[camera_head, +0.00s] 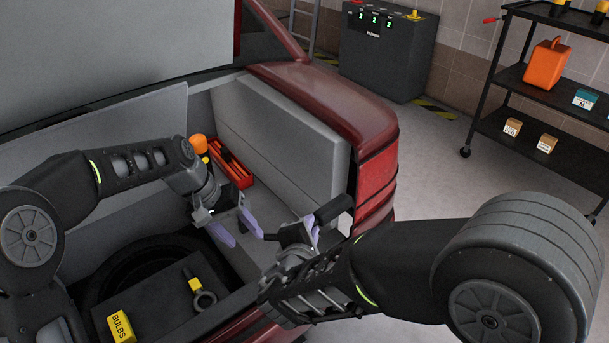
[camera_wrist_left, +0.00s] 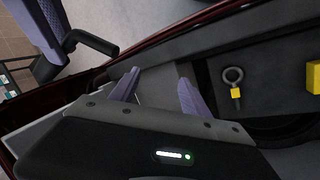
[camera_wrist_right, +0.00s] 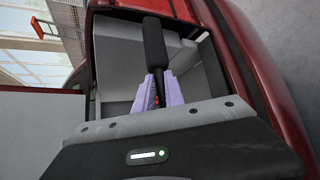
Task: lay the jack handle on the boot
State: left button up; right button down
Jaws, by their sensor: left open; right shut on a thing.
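The jack handle (camera_head: 333,209), with a thick black grip, is held in the air by my right gripper (camera_head: 311,232), which is shut on it near the boot's right side. The grip also shows in the right wrist view (camera_wrist_right: 154,45), standing out beyond the purple fingers (camera_wrist_right: 160,88), and in the left wrist view (camera_wrist_left: 93,42). The open car boot (camera_head: 230,250) lies below. My left gripper (camera_head: 237,230) is open and empty over the boot, left of the handle and apart from it. It also shows in the left wrist view (camera_wrist_left: 156,85).
A dark panel in the boot bears a yellow bulbs box (camera_head: 121,328) and a ring-ended tool (camera_head: 203,298). A red tray (camera_head: 232,168) and an orange-topped item (camera_head: 197,144) sit farther back. The red tail light (camera_head: 376,180) stands close to my right arm.

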pick_arm(q)
jog(key=w+d+r+m, duration=0.2)
jog(key=d+r+m, duration=0.3)
jog(key=d+r, duration=0.25)
jog(key=m+t, duration=0.1)
jog(key=m, duration=0.4)
send_near(326, 208)
jog(key=shift+s+v, duration=0.25)
jog(key=shift+v, duration=0.8)
jog(key=shift+f, duration=0.15)
pick_arm(e)
jog(key=shift+r, duration=0.1)
pick_arm(q)
jog(key=x, duration=1.2)
jog(key=shift+w, duration=0.15)
jog(key=shift+c, duration=0.2)
jog(key=shift+a, duration=0.1)
grip_shut()
pick_arm(e)
jog(key=c, duration=1.3)
grip_release()
jog(key=shift+s, duration=0.1)
jog(key=shift+c, duration=0.2)
